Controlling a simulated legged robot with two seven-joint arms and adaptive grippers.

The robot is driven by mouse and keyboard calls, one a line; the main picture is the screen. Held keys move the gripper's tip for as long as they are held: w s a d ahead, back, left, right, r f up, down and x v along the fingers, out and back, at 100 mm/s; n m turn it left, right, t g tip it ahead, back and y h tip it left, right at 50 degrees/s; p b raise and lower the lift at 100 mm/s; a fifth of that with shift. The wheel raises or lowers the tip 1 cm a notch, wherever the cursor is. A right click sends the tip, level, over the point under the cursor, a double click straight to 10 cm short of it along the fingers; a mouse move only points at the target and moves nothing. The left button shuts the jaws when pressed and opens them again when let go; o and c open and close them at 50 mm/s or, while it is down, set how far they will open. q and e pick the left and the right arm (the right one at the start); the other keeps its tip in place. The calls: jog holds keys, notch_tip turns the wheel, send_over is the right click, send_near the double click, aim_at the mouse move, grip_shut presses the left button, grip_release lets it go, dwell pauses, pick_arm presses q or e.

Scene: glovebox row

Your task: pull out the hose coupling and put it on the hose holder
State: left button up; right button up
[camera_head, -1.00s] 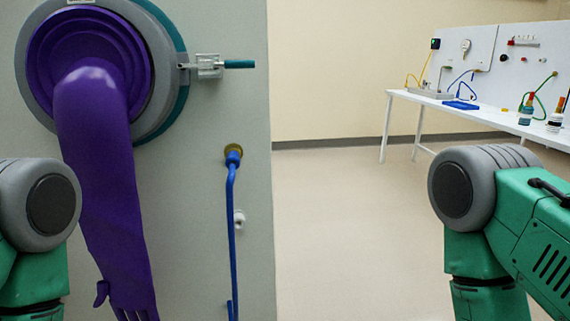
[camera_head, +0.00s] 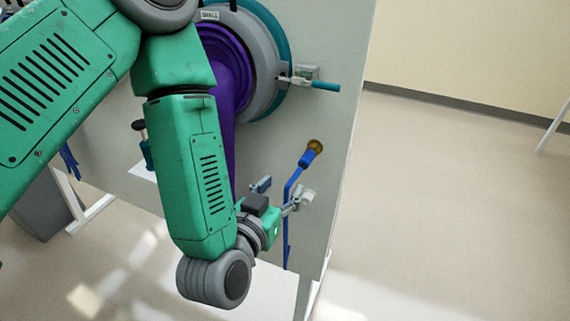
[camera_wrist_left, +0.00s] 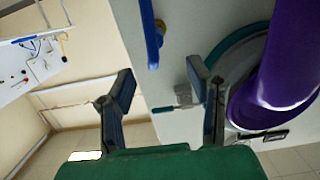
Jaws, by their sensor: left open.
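The blue hose coupling (camera_head: 308,157) sits in a brass port (camera_head: 316,146) on the grey panel, with its blue hose (camera_head: 287,222) hanging down below. A small white fitting (camera_head: 307,196), likely the hose holder, is on the panel below the port, partly overlapped by a finger. My left gripper (camera_head: 277,192) is open and empty, below and left of the coupling and close to the hose. In the left wrist view its spread fingers (camera_wrist_left: 160,70) have nothing between them, and a blue hose part (camera_wrist_left: 152,40) shows beyond them. My right gripper is out of view.
A purple glove (camera_head: 229,70) hangs from a round port with a grey rim (camera_head: 264,65), partly behind my left arm. A latch with a teal handle (camera_head: 325,86) projects near the panel's right edge. The floor right of the panel is clear.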

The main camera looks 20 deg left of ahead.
pick_arm(q)
send_near(307, 157)
jog(key=w, duration=0.2)
jog(key=w+d+f, duration=0.1)
jog(key=shift+f+p, duration=0.1)
jog(key=shift+p, duration=0.25)
jog(key=w, duration=0.2)
jog(key=w+a+f, duration=0.1)
jog(key=w, duration=0.2)
jog(key=w+p, duration=0.1)
jog(key=w, duration=0.1)
jog(key=shift+w+a+f, duration=0.3)
jog(key=shift+w+a, duration=0.05)
jog(key=shift+w, duration=0.05)
jog(key=shift+w+d, duration=0.35)
jog(key=shift+d, duration=0.35)
jog(key=c, duration=0.8)
jog(key=shift+a, duration=0.25)
grip_shut()
grip_release()
jog(key=shift+a, duration=0.15)
grip_shut()
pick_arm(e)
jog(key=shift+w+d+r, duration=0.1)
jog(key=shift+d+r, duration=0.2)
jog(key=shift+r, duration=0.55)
